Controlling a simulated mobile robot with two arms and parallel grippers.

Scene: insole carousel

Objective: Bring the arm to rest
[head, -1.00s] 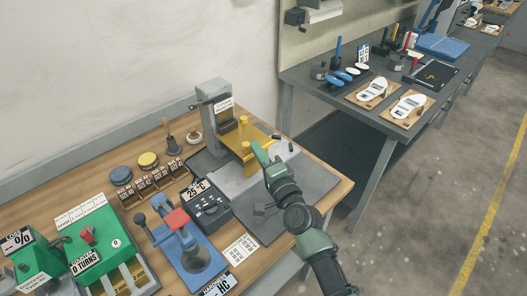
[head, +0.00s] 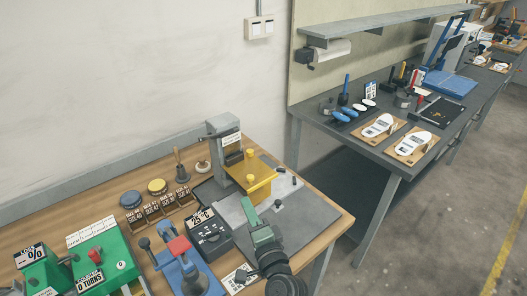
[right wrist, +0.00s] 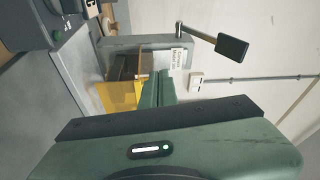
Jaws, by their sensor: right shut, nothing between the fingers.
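My right arm comes in from the bottom of the head view, and its green gripper (head: 252,215) is over the front of the grey plate. The gripper is shut and empty. In the right wrist view its closed green fingers (right wrist: 157,90) point toward the grey press, apart from it as far as I can tell. The grey press (head: 224,140) with its yellow block (head: 252,175) stands behind the gripper in the head view. The yellow part also shows in the right wrist view (right wrist: 118,97). My left gripper is not in view.
The grey plate (head: 305,210) lies at the wooden bench's right end. A black box reading 25 °C (head: 212,238), a blue device with a red top (head: 180,246) and green counters (head: 100,255) stand left. A dark table (head: 375,150) with white insoles (head: 378,125) is at the back right.

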